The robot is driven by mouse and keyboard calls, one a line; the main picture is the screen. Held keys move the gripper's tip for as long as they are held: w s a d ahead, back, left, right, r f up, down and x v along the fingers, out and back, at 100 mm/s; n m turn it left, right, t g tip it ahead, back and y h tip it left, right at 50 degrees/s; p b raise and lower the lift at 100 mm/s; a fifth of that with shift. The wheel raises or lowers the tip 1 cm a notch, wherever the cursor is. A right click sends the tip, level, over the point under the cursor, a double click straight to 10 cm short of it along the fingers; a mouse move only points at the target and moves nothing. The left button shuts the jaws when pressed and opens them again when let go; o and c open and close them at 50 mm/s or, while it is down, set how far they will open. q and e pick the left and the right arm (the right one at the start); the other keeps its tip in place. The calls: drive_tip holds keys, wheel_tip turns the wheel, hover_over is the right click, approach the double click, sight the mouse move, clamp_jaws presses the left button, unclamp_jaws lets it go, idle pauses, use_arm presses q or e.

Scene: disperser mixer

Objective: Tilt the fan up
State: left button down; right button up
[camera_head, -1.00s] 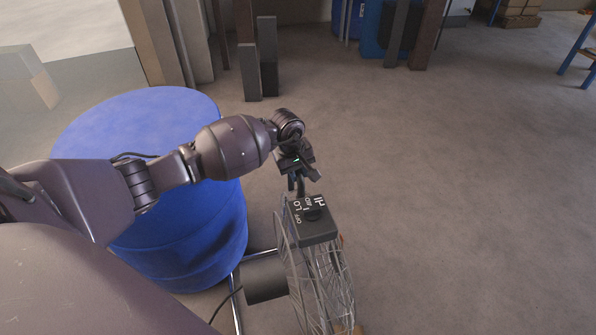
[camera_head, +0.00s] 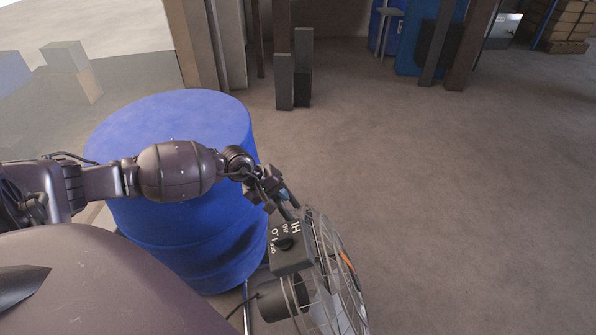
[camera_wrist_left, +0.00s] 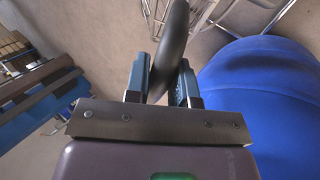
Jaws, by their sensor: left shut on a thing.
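The fan has a round wire cage (camera_head: 338,275) and a black control box (camera_head: 291,256) with a knob and white lettering. It stands at the lower middle of the head view, its cage tipped back and cut off by the bottom edge. My left gripper (camera_head: 284,201) is at the fan's top, just above the control box. In the left wrist view the two fingers (camera_wrist_left: 164,84) are shut on a dark curved bar, which looks like the fan's handle (camera_wrist_left: 174,42). Part of the cage (camera_wrist_left: 208,10) shows beyond it. My right gripper is in no view.
A large blue drum (camera_head: 190,235) stands directly left of the fan, beneath my left arm, and also fills the right of the left wrist view (camera_wrist_left: 262,95). A black cable (camera_head: 238,308) runs by the fan's base. The floor (camera_head: 450,200) right of the fan is clear.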

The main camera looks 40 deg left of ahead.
use_arm(q)
drive_tip(key=shift+s+a+f, duration=0.7)
drive_tip(key=shift+s, duration=0.2)
drive_tip(key=shift+s+a+f+b, duration=0.3)
drive_tip(key=shift+s+a+b, duration=0.1)
drive_tip(key=shift+s+a, duration=0.15)
drive_tip(key=c, duration=1)
unclamp_jaws()
drive_tip(key=shift+o, duration=0.2)
drive_tip(key=shift+w, duration=0.1)
drive_tip(key=shift+r, duration=0.1)
drive_tip(key=p+v, duration=0.2)
drive_tip(key=v, duration=0.8)
drive_tip(key=shift+s+a+r+p, duration=0.15)
drive_tip(key=shift+s+r+p, duration=0.1)
drive_tip(key=shift+p, duration=0.1)
